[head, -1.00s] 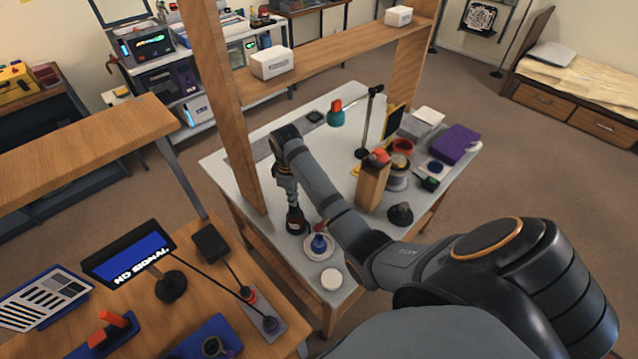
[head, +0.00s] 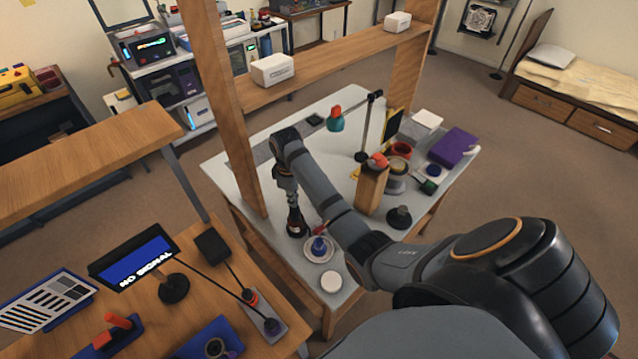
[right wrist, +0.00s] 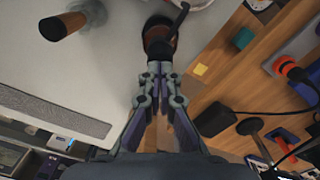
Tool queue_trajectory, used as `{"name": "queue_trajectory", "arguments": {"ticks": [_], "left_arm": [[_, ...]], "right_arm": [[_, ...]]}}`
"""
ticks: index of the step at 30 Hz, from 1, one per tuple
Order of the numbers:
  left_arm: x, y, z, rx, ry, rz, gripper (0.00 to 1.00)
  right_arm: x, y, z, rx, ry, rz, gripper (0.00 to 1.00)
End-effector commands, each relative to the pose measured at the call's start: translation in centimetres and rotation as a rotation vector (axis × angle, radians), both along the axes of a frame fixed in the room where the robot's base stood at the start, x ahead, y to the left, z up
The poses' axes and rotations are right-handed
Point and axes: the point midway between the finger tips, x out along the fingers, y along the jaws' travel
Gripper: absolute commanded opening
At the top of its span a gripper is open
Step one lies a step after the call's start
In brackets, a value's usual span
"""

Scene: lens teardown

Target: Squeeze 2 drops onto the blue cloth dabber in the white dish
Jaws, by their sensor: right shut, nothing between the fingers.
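The white dish (head: 310,256) sits near the front corner of the white table, with the blue dabber (head: 319,246) in it. A small red piece (head: 321,229) shows just above the dabber; I cannot tell what it belongs to. A dark brown bottle-like item (head: 297,226) stands left of the dish. My right gripper (head: 293,206) points down at this item, and its fingers are shut and empty. In the right wrist view the fingertips (right wrist: 159,70) lie close to the brown item (right wrist: 160,42); contact is unclear. My left gripper is out of view.
A white round lid-like piece (head: 331,281) lies in front of the dish. A wooden block (head: 370,190) and a dark-based item (head: 399,217) stand to the right, beyond my right arm. A wooden post (head: 225,110) rises at the table's left side.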

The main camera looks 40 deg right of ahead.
Motion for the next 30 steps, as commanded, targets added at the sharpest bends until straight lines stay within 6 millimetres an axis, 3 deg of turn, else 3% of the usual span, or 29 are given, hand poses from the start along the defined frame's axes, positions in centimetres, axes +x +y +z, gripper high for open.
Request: {"name": "queue_trajectory", "arguments": {"ticks": [21, 30], "left_arm": [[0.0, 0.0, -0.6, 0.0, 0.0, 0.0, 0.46], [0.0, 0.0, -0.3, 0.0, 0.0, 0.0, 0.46]], "right_arm": [[-0.1, 0.0, -2.7, 0.0, 0.003, 0.0, 0.0], [-0.1, 0.0, -2.4, 0.001, 0.003, 0.0, 0.0]]}}
